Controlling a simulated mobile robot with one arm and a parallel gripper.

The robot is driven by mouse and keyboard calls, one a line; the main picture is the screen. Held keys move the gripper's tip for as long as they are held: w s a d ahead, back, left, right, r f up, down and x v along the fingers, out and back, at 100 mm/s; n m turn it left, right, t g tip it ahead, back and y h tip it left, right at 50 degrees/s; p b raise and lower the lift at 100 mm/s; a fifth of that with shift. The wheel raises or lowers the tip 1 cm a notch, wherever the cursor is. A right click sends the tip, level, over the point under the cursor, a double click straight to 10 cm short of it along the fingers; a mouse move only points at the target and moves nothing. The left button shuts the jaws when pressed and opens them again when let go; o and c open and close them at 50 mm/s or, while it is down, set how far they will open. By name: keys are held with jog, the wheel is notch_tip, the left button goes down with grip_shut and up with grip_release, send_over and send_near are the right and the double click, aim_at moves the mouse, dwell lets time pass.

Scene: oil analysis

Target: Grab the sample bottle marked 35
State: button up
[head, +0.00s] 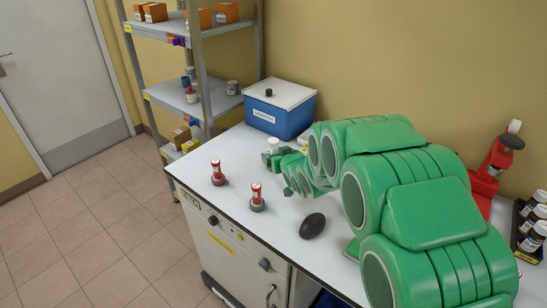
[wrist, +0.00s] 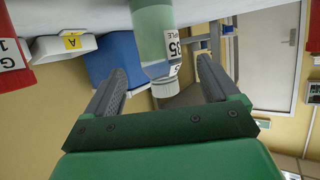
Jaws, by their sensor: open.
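The sample bottle (wrist: 156,38) shows in the wrist view, which is turned upside down. It has a pale green translucent body, a white ribbed cap and a white label reading 35, partly turned away. My gripper (wrist: 162,72) is open, with one finger on each side of the bottle's cap end and gaps to both fingers. In the head view my gripper (head: 272,160) is low over the table, partly hidden by my green arm. A white cap (head: 273,144) shows just behind it, apparently this bottle's; its body is hidden there.
A blue box with a white lid (head: 280,105) stands behind the gripper. A black oval object (head: 312,226) lies nearby. A rack of dark bottles (head: 529,222) is far right.

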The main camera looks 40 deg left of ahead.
aim_at(272, 152)
jog(key=shift+x, duration=1.2)
jog(key=shift+w+a+f, duration=0.4)
jog(key=shift+a+f, duration=0.25)
jog(key=shift+f, duration=0.05)
jog(key=shift+x, duration=1.8)
jog(key=c, duration=1.2)
